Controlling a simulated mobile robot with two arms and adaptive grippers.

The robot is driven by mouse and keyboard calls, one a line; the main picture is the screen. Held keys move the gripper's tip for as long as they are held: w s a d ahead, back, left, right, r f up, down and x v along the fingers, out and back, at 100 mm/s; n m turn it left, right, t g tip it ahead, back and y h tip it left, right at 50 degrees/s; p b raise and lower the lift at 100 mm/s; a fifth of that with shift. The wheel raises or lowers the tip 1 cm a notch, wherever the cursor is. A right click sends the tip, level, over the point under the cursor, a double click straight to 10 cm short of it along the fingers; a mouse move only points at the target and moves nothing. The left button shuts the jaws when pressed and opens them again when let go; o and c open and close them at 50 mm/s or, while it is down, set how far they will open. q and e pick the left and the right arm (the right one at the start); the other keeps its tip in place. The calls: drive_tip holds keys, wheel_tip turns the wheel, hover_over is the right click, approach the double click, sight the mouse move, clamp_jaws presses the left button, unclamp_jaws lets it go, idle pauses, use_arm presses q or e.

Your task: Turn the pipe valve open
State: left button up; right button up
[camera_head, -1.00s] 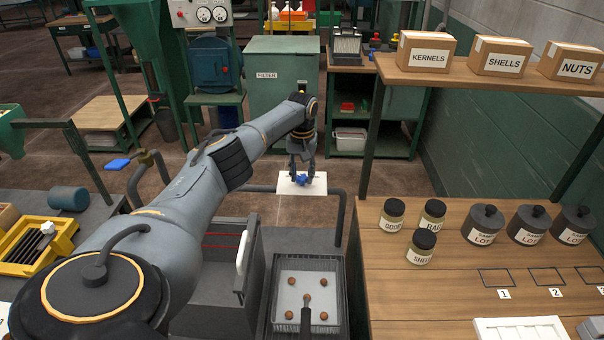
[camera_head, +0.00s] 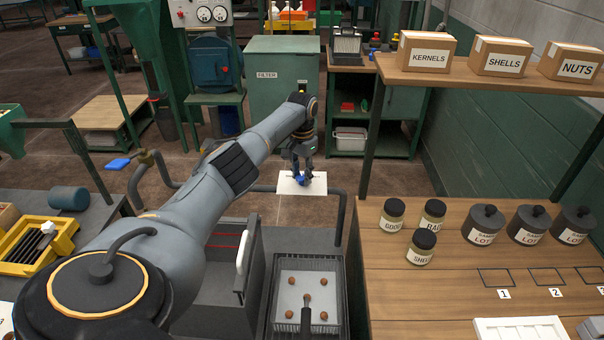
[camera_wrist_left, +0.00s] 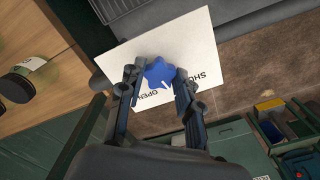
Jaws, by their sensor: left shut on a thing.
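The blue valve knob (camera_head: 301,181) sits on a white plate (camera_head: 288,187) in front of a grey pipe. A small white mark shows on the knob's lower right. My left gripper (camera_head: 302,172) is over the knob, its two fingers (camera_wrist_left: 156,82) on either side, shut on it. The fingers hide some lettering. My right gripper is not in view.
A brass fitting with a blue lever (camera_head: 118,163) is on the pipe at left. The wooden bench (camera_head: 450,290) with jars stands at right. A mesh tray (camera_head: 283,270) with several brown nuts is below the plate.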

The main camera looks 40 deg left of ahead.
sight(302, 176)
use_arm(q)
drive_tip(key=m, duration=0.5)
drive_tip(key=shift+m, duration=0.3)
drive_tip(key=m, duration=0.5)
drive_tip(key=shift+w+a+m, duration=0.1)
drive_tip(key=shift+m, duration=0.3)
drive_tip(key=shift+r, duration=0.1)
drive_tip(key=o, duration=1.2)
drive_tip(key=shift+c, duration=0.2)
wheel_tip(302, 176, up, 12)
